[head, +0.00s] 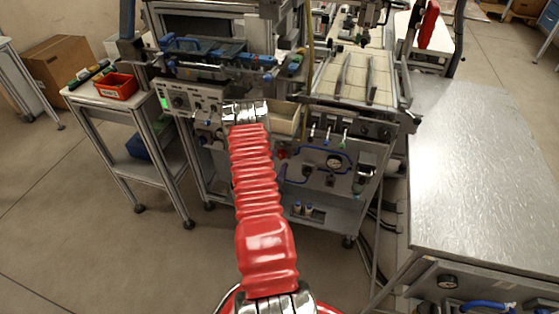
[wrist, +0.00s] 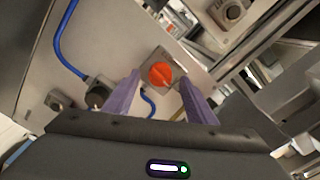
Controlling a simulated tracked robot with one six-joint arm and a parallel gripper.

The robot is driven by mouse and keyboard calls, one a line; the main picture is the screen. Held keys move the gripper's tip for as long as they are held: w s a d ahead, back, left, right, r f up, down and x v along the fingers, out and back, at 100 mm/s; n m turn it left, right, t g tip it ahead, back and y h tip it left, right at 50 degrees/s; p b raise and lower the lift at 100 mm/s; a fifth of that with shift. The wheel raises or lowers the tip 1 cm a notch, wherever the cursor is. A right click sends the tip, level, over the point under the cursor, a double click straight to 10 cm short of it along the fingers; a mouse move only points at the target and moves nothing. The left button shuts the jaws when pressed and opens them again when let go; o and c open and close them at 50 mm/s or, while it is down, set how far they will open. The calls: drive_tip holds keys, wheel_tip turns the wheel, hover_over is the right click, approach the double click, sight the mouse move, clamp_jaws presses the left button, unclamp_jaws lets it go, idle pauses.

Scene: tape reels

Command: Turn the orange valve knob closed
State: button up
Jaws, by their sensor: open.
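The orange valve knob (wrist: 161,75) is round and sits on a square grey plate on a metal panel in the wrist view. My gripper (wrist: 158,80) is open, with one purple finger to the left of the knob and one to the right in the picture. The knob shows between the fingertips, and a gap shows on each side. I cannot tell how far ahead of the fingertips it is. In the head view my red arm reaches toward the front of the machine, and its fingers are hidden. A small red-orange spot (head: 282,153) beside the arm may be the knob.
A blue hose (wrist: 66,45) curves along the panel left of the knob. Dark fittings (wrist: 98,90) sit near the left finger. In the head view a pressure gauge (head: 334,161) is on the panel to the right. A metal-topped table (head: 480,170) stands at right.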

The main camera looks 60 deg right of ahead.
drive_tip(key=shift+w+d, duration=0.15)
drive_tip(key=shift+d, duration=0.75)
drive_tip(key=c, duration=1)
